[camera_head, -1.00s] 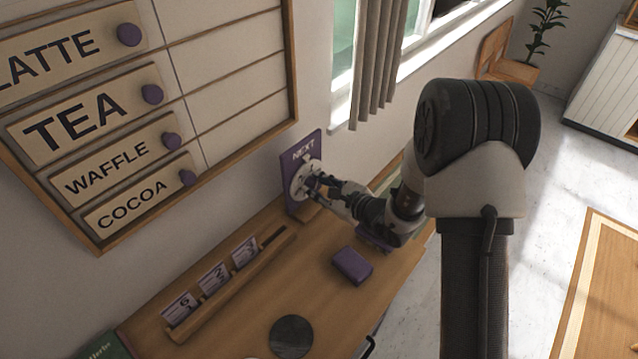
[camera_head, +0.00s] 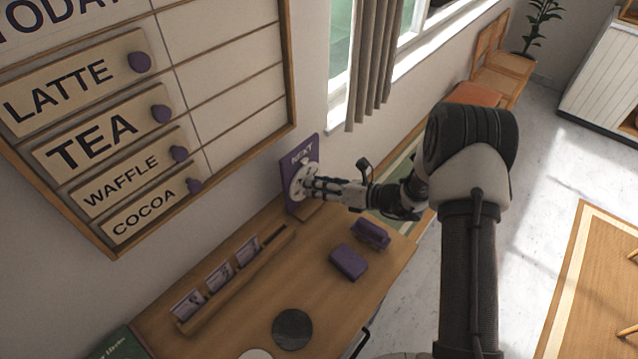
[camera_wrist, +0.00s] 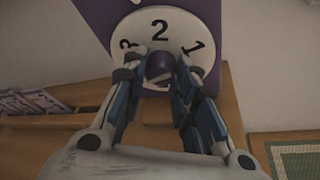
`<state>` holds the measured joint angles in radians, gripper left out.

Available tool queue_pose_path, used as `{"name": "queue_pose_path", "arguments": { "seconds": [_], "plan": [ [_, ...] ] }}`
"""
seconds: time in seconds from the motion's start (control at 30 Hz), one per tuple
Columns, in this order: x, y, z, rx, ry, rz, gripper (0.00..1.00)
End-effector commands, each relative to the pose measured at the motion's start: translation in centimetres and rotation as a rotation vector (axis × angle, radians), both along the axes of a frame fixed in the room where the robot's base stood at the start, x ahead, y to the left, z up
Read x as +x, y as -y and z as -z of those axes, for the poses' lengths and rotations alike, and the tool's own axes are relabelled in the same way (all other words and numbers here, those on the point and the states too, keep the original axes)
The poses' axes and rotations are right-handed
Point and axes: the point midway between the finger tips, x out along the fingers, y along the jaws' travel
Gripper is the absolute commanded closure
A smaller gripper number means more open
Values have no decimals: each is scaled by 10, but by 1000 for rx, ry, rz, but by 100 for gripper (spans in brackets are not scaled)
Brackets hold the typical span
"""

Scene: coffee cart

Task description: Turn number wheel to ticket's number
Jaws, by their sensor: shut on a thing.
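The white number wheel (camera_head: 299,178) is on a purple sign marked NEXT (camera_head: 301,153) by the wall. In the wrist view the wheel (camera_wrist: 174,22) shows 3, 2 and 1 along its upper part, with 2 near the top middle. My gripper (camera_wrist: 162,66) is shut on the wheel's purple knob (camera_wrist: 160,64), with a finger on each side. In the head view my gripper (camera_head: 311,186) reaches the wheel from the right and hides part of it. Several tickets (camera_head: 218,277) stand in a wooden rack; their numbers are too small to read now.
Two purple blocks (camera_head: 349,262) (camera_head: 372,233) lie on the wooden counter (camera_head: 250,312), below my arm. A dark round disc (camera_head: 292,328) is near the front. A menu board (camera_head: 112,251) hangs on the wall at left. A window and curtain (camera_head: 376,70) are behind.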

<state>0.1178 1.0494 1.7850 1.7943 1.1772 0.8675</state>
Motion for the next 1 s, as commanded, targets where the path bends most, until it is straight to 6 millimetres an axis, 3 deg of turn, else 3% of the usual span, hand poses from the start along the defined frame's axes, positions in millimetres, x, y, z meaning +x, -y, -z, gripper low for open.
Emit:
{"name": "queue_pose_path", "arguments": {
  "seconds": [0.6,1.0],
  "plan": [
    [4,3,5,339,-429,1,97],
    [4,3,6,450,-573,2,97]
  ]
}}
